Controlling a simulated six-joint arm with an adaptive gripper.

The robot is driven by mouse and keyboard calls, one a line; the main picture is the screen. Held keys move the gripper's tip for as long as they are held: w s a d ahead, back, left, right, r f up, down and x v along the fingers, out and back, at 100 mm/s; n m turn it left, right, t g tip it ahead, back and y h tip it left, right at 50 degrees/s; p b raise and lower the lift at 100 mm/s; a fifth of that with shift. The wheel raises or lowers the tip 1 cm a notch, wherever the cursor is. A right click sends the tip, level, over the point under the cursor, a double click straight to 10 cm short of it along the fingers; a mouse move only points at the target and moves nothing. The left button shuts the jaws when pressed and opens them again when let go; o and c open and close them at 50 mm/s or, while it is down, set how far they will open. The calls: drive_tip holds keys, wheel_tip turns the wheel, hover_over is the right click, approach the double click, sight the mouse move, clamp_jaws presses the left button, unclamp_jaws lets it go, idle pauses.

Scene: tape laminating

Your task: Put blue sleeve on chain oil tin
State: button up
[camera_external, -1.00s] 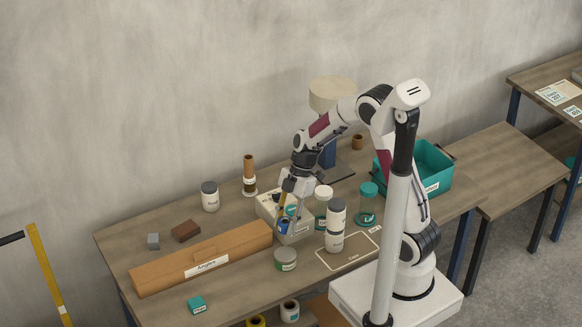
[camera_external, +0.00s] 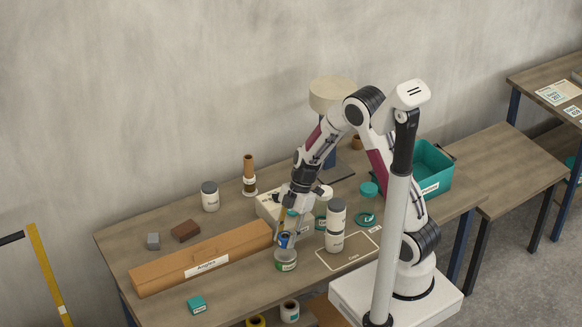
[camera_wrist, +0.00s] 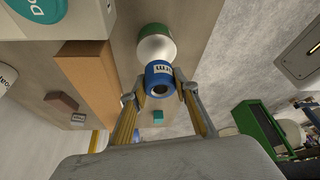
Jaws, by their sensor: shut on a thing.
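The blue sleeve (camera_external: 284,241) is a short ring with a white label, held between the fingertips of my gripper (camera_external: 285,238). In the wrist view the sleeve (camera_wrist: 158,82) sits between the two fingers, its dark opening facing the camera. A short grey tin with a green label (camera_external: 286,262), which I take for the chain oil tin, stands on the table directly below the sleeve. In the wrist view this tin (camera_wrist: 156,46) shows just beyond the sleeve, partly covered by it. I cannot tell whether sleeve and tin touch.
A long cardboard box labelled Angles (camera_external: 190,266) lies left of the tin. A white box (camera_external: 265,205) stands behind my gripper. Two stacked grey-and-white jars (camera_external: 335,240) stand close on the right, by an outlined table area (camera_external: 350,259). A teal bin (camera_external: 430,168) is further right.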

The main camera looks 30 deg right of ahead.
sight(286, 253)
idle(0.3)
drive_tip(key=shift+f, duration=1.9)
drive_tip(key=shift+f, duration=0.1)
drive_tip(key=o, duration=1.1)
drive_tip(key=shift+v, duration=6.15)
